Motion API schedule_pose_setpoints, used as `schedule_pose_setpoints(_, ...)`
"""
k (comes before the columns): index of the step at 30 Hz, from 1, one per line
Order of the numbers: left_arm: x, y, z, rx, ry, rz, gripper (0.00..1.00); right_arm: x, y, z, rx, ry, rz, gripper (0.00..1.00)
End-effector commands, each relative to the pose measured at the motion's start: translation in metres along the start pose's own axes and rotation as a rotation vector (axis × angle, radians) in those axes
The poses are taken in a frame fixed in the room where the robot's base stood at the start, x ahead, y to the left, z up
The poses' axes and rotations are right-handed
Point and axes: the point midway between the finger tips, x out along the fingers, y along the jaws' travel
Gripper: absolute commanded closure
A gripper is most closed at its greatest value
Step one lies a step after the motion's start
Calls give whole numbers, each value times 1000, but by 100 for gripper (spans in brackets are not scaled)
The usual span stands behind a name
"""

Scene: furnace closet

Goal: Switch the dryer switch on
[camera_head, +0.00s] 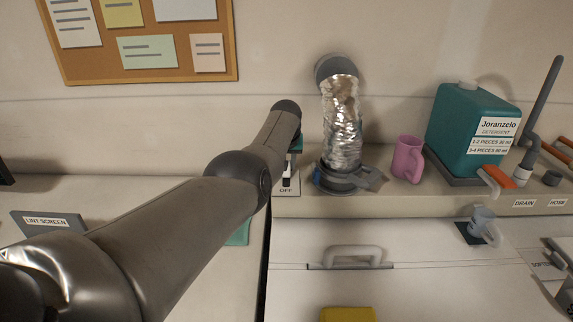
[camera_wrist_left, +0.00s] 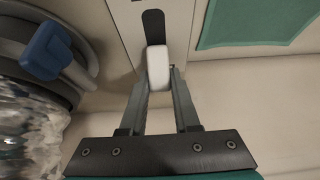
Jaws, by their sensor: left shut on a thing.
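The dryer switch is a pale plate (camera_head: 286,190) marked OFF at its lower end, left of the silver duct in the head view. In the left wrist view its white lever (camera_wrist_left: 158,62) stands in a dark slot (camera_wrist_left: 153,22) that runs toward the top of the picture. My left gripper (camera_wrist_left: 160,82) has its two fingers closed on either side of the lever. In the head view my left arm reaches across to the switch and hides much of the gripper and lever. My right gripper is not in view.
A crinkled silver duct (camera_head: 342,120) with a dark clamp (camera_head: 345,178) stands close right of the switch. Its blue tab (camera_wrist_left: 46,50) shows in the wrist view. A pink mug (camera_head: 407,158) and teal detergent jug (camera_head: 467,130) stand farther right. A teal cloth (camera_wrist_left: 255,20) lies nearby.

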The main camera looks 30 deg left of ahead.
Motion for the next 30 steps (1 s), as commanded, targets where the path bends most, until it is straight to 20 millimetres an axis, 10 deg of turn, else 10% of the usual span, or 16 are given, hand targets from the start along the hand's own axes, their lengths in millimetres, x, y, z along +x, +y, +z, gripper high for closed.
schedule_pose_setpoints(9, 1, 0, 2, 0, -5, -1, 100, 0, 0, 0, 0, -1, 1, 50)
schedule_pose_setpoints(10, 1, 0, 2, 0, -5, -1, 69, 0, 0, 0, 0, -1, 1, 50)
schedule_pose_setpoints(18, 0, 0, 1, 0, -3, -1, 40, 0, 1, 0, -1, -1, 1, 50)
schedule_pose_setpoints(30, -4, 0, 0, 1, -2, -1, 40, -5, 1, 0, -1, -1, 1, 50)
